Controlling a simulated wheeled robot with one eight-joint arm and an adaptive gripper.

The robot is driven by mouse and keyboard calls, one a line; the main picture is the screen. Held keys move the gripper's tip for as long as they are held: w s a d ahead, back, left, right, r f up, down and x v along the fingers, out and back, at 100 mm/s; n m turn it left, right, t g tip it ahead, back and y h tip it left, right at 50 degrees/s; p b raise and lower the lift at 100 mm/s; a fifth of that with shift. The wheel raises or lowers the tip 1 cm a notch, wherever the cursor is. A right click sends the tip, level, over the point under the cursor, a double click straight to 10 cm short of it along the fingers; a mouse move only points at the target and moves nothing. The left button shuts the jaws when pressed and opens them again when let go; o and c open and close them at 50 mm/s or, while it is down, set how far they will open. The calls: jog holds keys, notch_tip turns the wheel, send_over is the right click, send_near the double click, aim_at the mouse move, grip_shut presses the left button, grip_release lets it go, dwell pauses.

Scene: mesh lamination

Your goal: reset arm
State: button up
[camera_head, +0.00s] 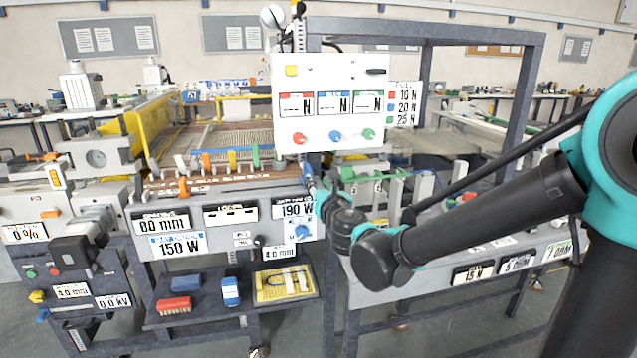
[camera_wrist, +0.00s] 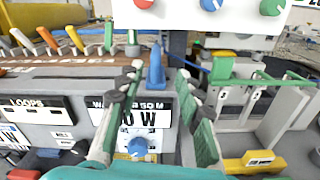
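My gripper (camera_wrist: 158,74) is open in the wrist view. Its two dark and green fingers stand apart, with a gap on both sides of a blue upright piece (camera_wrist: 155,68) on the machine front. A blue knob (camera_wrist: 137,146) and a white "W" label (camera_wrist: 146,112) show between the fingers. In the head view my arm reaches in from the right, and its end is in front of the machine near the "190 W" label (camera_head: 294,208). The fingertips are small and partly hidden there.
The white control box (camera_head: 330,75) with red, blue and green knobs stands above my gripper. A lower shelf (camera_head: 195,316) holds a red brush (camera_head: 174,306), blue items and a yellow tray (camera_head: 284,285). A dark frame post (camera_head: 421,110) rises behind my arm. Floor shows below.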

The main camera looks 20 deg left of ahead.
jog(key=w+d+f+m+g+h, duration=0.1)
jog(key=d+f+m+h, duration=0.3)
jog(key=d+m, duration=0.5)
jog(key=w+d+f+m+g+h, duration=0.1)
jog(key=d+f+m+h, duration=0.3)
jog(key=d, duration=0.8)
jog(key=w+d+f+m+h, duration=0.1)
jog(key=d+f+m+h, duration=0.2)
jog(key=d+m, duration=0.6)
jog(key=s+d+f+m+g, duration=0.4)
jog(key=s+d+f+m, duration=0.15)
jog(key=d, duration=0.45)
jog(key=s+d+f+m+g+y, duration=0.1)
jog(key=s+d+f+m+g, duration=0.1)
jog(key=s+f+m, duration=0.3)
jog(key=s+d+f+m+g, duration=0.1)
jog(key=s+f+m+g, duration=0.2)
jog(key=s, duration=0.7)
notch_tip(320, 180, down, 2)
jog(key=m, duration=0.4)
jog(key=shift+d+f+y, duration=0.25)
jog(key=shift+d+y, duration=0.15)
jog(key=shift+w+m, duration=0.1)
jog(key=shift+m, duration=0.15)
